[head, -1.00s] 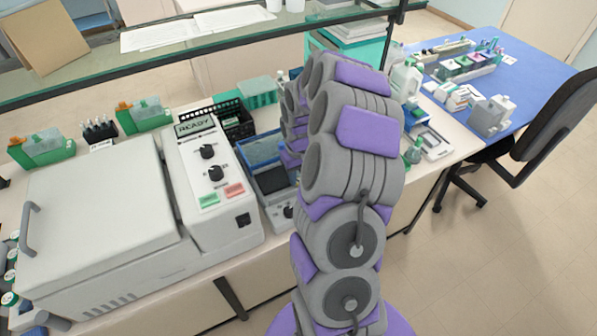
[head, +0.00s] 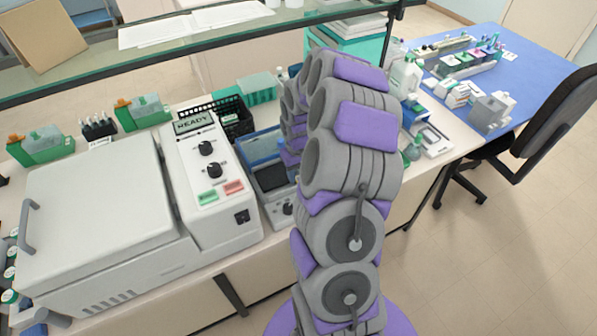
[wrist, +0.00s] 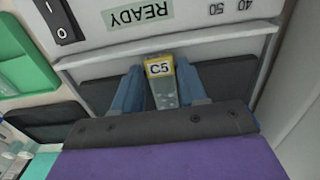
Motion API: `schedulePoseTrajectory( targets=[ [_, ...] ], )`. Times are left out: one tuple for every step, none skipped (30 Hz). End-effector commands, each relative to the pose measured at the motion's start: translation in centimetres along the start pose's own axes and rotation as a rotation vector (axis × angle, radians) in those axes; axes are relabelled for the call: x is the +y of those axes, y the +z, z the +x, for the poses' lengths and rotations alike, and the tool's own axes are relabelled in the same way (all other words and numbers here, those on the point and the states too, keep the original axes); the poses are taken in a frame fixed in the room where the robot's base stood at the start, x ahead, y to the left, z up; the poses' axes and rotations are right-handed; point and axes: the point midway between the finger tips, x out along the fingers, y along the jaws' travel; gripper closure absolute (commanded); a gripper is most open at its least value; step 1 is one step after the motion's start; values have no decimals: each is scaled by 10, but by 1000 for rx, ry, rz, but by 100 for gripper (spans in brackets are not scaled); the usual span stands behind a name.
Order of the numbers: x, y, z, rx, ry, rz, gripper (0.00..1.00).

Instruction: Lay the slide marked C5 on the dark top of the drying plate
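The slide marked C5 (wrist: 163,88) has a yellow label and a greyish glass part. In the wrist view it sits between the two blue fingers of my gripper (wrist: 161,76), which look shut on it near the label. The drying plate's dark top (wrist: 222,80) lies behind and below the fingers. I cannot tell whether the slide touches it. In the head view the drying plate (head: 274,179) stands right of the big white machine. My arm hides the gripper and slide there.
The white lidded machine (head: 95,210) stands close on the left. A black crate (head: 232,120) and a teal rack (head: 258,88) lie behind the plate. A glass shelf (head: 180,52) crosses above the bench. A blue table (head: 480,75) stands at the right.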

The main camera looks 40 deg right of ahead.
Motion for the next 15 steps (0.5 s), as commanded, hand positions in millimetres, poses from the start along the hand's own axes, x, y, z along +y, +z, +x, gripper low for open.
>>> schedulePoseTrajectory(
  targets=[
    [0, 0, 0, 0, 0, 0, 53],
    [0, 0, 0, 0, 0, 0, 50],
    [0, 0, 0, 0, 0, 0, 46],
    [0, 0, 0, 0, 0, 0, 44],
    [0, 0, 0, 0, 0, 0, 41],
    [0, 0, 0, 0, 0, 0, 37],
    [0, 0, 0, 0, 0, 0, 37],
    [0, 0, 0, 0, 0, 0, 37],
    [0, 0, 0, 0, 0, 0, 37],
    [0, 0, 0, 0, 0, 0, 37],
    [0, 0, 0, 0, 0, 0, 37],
    [0, 0, 0, 0, 0, 0, 37],
    [0, 0, 0, 0, 0, 0, 37],
    [0, 0, -1, 0, 0, 0, 37],
    [0, 0, -2, 1, 0, 0, 37]
  ],
)
